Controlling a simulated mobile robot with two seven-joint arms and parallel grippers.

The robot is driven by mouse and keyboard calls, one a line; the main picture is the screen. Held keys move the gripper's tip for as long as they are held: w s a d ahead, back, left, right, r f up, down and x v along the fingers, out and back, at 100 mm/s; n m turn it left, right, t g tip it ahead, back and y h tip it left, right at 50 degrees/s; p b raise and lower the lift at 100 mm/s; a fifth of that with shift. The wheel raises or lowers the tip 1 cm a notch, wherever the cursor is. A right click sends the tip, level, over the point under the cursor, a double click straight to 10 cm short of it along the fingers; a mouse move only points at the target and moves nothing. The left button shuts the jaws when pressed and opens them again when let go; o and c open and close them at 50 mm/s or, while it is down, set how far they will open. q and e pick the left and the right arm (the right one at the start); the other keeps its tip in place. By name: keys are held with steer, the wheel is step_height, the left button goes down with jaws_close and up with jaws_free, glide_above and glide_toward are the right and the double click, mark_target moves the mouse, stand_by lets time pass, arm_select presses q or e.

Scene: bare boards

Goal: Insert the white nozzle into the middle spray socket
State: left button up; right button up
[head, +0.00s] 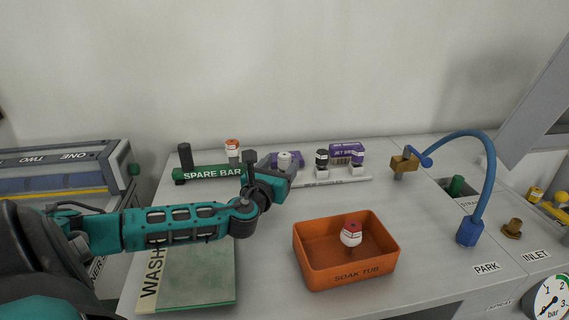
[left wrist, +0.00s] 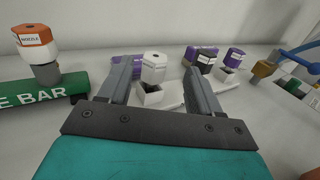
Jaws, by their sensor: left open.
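The white nozzle (head: 284,159) stands upright on a pale rack (head: 338,177) at the back of the bench. In the left wrist view the white nozzle (left wrist: 153,70) sits over a white square holder (left wrist: 155,96). My left gripper (head: 285,168) is open, with one finger on each side of the nozzle in the left wrist view (left wrist: 155,82). I cannot tell whether the fingers touch it. A green bar marked SPARE BAR (head: 212,173) lies left of the gripper, with an orange-topped nozzle (head: 232,148) on it. I cannot make out the middle spray socket. My right gripper is not in view.
Black (head: 321,158) and purple (head: 357,157) nozzles stand on the rack to the right, before a purple box (head: 345,150). An orange soak tub (head: 345,277) holds a red-topped nozzle (head: 351,234). A blue curved pipe (head: 490,180) rises at right. A green mat (head: 195,280) lies front left.

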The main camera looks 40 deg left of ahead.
mark_target(282, 160)
arm_select(q)
steer(key=x, duration=0.4)
steer(key=shift+s+a+f, duration=0.15)
steer(key=shift+a, duration=0.2)
steer(key=shift+w+a, duration=0.2)
steer(key=shift+w, duration=0.45)
steer(key=c, duration=1)
